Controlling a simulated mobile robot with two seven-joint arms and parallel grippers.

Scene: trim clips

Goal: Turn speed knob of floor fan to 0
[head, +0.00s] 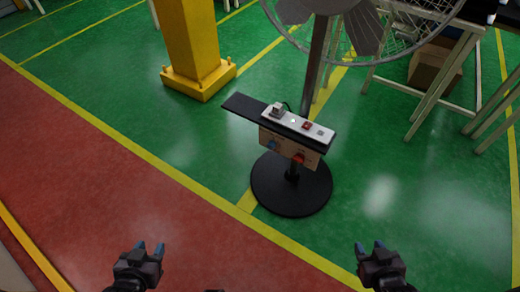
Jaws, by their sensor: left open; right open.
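The floor fan stands ahead of me on a round black base (265,190), with a grey pole (315,65) and a caged fan head (365,35) cut off by the top edge. A wooden control box (284,147) on the pole carries a red knob (298,158) at right and a dark blue knob (272,145) at left. Their markings are too small to read, so I cannot tell which is the speed knob or its setting. My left gripper (148,248) and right gripper (370,247) are both open and empty, low in view, well short of the box.
A black shelf (240,107) above the box bears a white power strip (298,123) with a plug in it. A yellow column (192,45) stands behind left. A table frame and cardboard box (432,68) stand behind right. Floor between me and the fan is clear.

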